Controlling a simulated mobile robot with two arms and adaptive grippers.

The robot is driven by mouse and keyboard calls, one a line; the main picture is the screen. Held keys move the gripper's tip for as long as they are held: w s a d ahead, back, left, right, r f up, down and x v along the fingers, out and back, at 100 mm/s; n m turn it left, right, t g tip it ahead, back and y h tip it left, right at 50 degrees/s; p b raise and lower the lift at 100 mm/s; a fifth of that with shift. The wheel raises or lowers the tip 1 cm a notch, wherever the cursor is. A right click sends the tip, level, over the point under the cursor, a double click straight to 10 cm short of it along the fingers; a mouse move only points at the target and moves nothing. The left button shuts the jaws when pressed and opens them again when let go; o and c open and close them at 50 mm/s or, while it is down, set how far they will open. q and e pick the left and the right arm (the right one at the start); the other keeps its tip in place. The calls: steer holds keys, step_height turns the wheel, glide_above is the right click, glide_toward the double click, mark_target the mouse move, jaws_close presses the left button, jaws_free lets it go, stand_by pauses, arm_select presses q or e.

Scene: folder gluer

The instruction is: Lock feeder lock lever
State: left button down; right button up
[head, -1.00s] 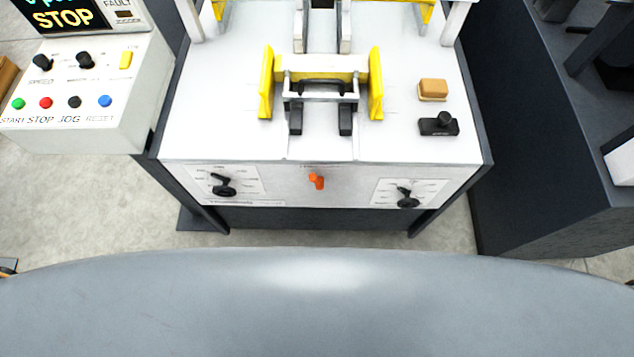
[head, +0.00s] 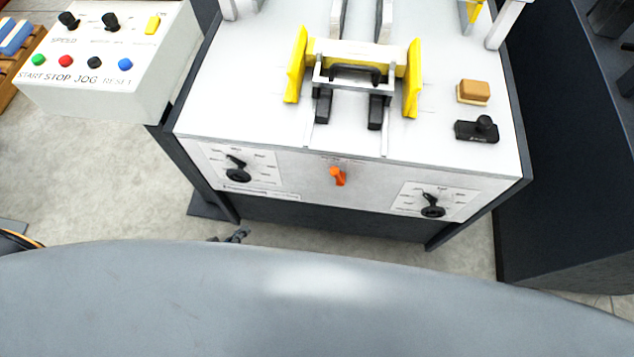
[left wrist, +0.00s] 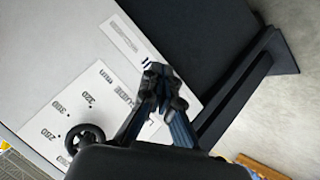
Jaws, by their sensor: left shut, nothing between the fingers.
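The feeder lock lever appears to be the small orange lever (head: 338,176) at the middle of the machine's front panel in the head view, below the top's front edge. It is tilted a little. My left gripper (head: 238,237) just shows above my grey body, low and left of the lever, apart from it. In the left wrist view its fingers (left wrist: 163,88) are together and empty, in front of the panel's left dial plate (left wrist: 75,110). The orange lever is not in the left wrist view. My right gripper is in no view.
Black dials stand left (head: 238,171) and right (head: 432,207) of the lever on the same panel. A control box (head: 110,80) is at the left. Above are yellow guides (head: 413,80), a brown block (head: 473,91) and a black knob block (head: 477,130). A dark cabinet (head: 560,200) stands right.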

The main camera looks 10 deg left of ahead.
mark_target(338, 174)
arm_select(q)
steer(key=d+r+n+t+h+b, duration=0.2)
steer(key=d+r, duration=0.3)
steer(key=r, duration=0.5)
steer(key=w+d+r+n+t+h+b, duration=0.1)
steer(key=d+r+n+h, duration=0.3)
steer(key=r, duration=0.5)
steer(key=shift+w+d+r+t+h+b, duration=0.2)
steer(key=shift+d+r+t+h+b, duration=0.2)
steer(key=shift+t+h+b, duration=0.25)
steer(key=shift+w, duration=0.1)
steer(key=x, duration=0.4)
steer(key=d+p+x, duration=0.1)
steer(key=x, duration=0.3)
steer(key=s+x, duration=0.1)
steer(key=x, duration=0.3)
steer(key=shift+s+d+p, duration=0.1)
steer(key=shift+d+p, duration=0.15)
steer(key=shift+p, duration=0.1)
steer(key=shift+d+f, duration=0.1)
steer(key=shift+d, duration=0.5)
